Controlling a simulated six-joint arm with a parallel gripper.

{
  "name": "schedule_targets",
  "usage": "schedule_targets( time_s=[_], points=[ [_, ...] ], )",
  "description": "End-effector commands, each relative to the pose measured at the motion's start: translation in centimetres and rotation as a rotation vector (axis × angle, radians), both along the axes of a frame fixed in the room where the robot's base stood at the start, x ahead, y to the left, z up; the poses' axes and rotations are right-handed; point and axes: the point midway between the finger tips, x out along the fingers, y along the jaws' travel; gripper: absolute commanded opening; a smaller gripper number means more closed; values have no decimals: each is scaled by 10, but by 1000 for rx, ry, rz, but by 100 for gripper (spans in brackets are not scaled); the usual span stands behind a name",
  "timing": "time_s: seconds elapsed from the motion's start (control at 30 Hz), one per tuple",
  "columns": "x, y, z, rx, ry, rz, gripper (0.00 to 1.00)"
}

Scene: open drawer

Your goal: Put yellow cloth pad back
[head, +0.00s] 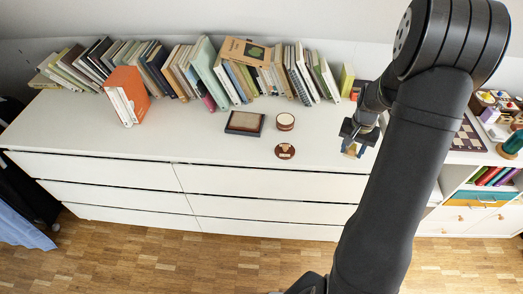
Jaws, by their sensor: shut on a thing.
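My gripper (357,134) is low over the right end of the white dresser top. A small yellowish piece (351,150) shows just below its fingers, with some blue beside it. I take it to be the yellow cloth pad, and the gripper is shut on it. The fingers hide part of it, and I cannot tell whether it touches the dresser top. My dark arm comes in from the lower right and covers the area to the right of the gripper.
The dresser top (200,140) holds a row of books (205,70) at the back. A dark framed box (245,123), a round wooden box (285,121) and a brown disc (285,151) lie left of the gripper. A shelf unit (480,212) with coloured books stands right.

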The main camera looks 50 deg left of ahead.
Motion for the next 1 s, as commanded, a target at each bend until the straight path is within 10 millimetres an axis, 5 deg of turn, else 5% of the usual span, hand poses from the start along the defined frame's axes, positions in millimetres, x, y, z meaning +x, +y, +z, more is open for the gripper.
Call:
schedule_targets(
  time_s=[0.1,0.4,0.6,0.77,1.0],
  points=[
    [-26,45,13,2,-1,80,23],
    [-104,135,43,1,-1,256,23],
    [-148,170,57,1,0,335,23],
    [-165,182,62,0,0,364,23],
    [-190,212,41,-3,2,374,23]
  ],
)
